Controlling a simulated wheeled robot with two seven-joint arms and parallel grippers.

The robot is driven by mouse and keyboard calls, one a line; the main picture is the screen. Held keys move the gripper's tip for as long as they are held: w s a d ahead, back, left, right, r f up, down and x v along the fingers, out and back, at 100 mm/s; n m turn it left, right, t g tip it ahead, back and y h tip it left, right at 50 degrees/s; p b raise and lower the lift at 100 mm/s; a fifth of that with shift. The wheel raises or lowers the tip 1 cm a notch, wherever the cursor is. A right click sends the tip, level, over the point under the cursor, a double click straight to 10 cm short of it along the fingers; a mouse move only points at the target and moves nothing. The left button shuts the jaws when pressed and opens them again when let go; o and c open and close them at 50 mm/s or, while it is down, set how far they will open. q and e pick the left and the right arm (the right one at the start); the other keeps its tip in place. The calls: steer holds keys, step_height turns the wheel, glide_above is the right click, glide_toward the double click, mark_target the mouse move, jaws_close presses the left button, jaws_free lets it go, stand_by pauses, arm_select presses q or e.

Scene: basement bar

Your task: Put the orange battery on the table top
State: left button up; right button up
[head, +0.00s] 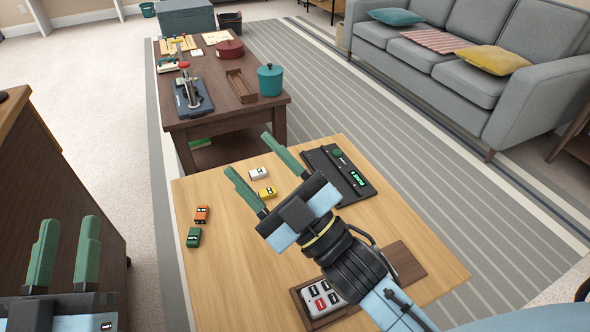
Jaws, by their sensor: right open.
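The orange battery (202,214) lies on the light wooden table top (225,285), near its left edge. A green battery (194,237) lies just in front of it. My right gripper (252,157) is open and empty, its green fingers spread above the table, to the right of the orange battery and apart from it. My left gripper (68,225) is at the lower left, away from the table, with its fingers apart and nothing between them.
A white battery (258,174) and a yellow battery (267,193) lie near the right fingers. A darker table (220,118) stands beyond. The front left table top is clear.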

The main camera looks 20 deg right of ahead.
steer(key=s+d+m+h, duration=0.1)
steer(key=m+h, duration=0.1)
steer(key=m, duration=0.1)
steer(key=s+d+m+h, duration=0.1)
steer(key=m, duration=0.3)
steer(key=d+m+h, duration=0.2)
steer(key=m, duration=0.1)
steer(key=shift+s+f+m+h, duration=0.15)
steer(key=shift+s+m+h, duration=0.15)
steer(key=shift+s, duration=0.1)
